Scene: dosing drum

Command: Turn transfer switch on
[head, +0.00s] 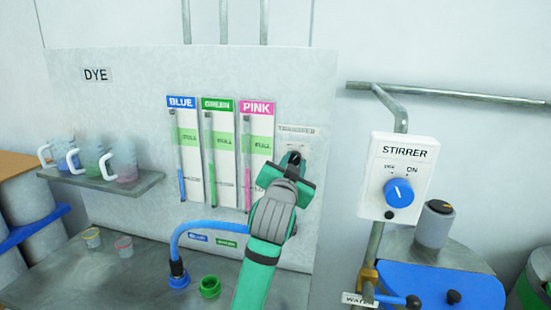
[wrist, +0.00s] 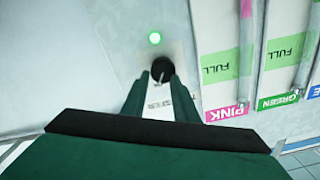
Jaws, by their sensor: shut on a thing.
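The transfer switch is a black knob (head: 295,153) on a pale plate under the TRANSFER label (head: 297,130), right of the PINK gauge. My gripper (head: 293,163) reaches up to it from below and covers most of it. In the wrist view, which is upside down, the fingers of my gripper (wrist: 161,84) are closed on the two sides of the black knob (wrist: 162,68).
The BLUE (head: 181,150), GREEN (head: 218,155) and PINK gauges (head: 255,155) stand left of the switch. The STIRRER box (head: 403,165) with its blue knob is to the right. A blue hose (head: 208,226) and a green cap (head: 209,286) are on the bench below.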

